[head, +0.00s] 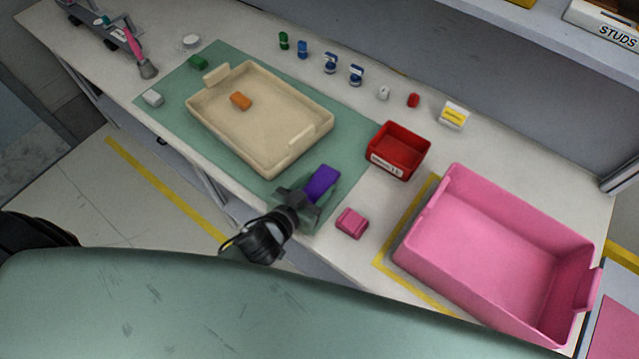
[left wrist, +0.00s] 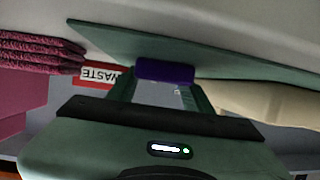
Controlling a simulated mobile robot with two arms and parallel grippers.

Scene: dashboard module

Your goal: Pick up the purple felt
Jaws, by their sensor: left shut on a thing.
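The purple felt (head: 322,183) is a small purple block-like piece at the near right corner of the green mat (head: 345,128). My left gripper (head: 308,193) is shut on it. In the left wrist view the purple felt (left wrist: 164,72) lies across the tips of the left gripper's fingers (left wrist: 162,90). I cannot tell whether the felt touches the mat or is slightly above it. My right gripper does not show in either view.
A cream tray (head: 201,108) holding an orange block (head: 240,101) lies on the mat. A red bin (head: 385,168), a pink block (head: 352,223) and a large pink crate (head: 425,259) stand to the right. Small bottles and blocks line the back.

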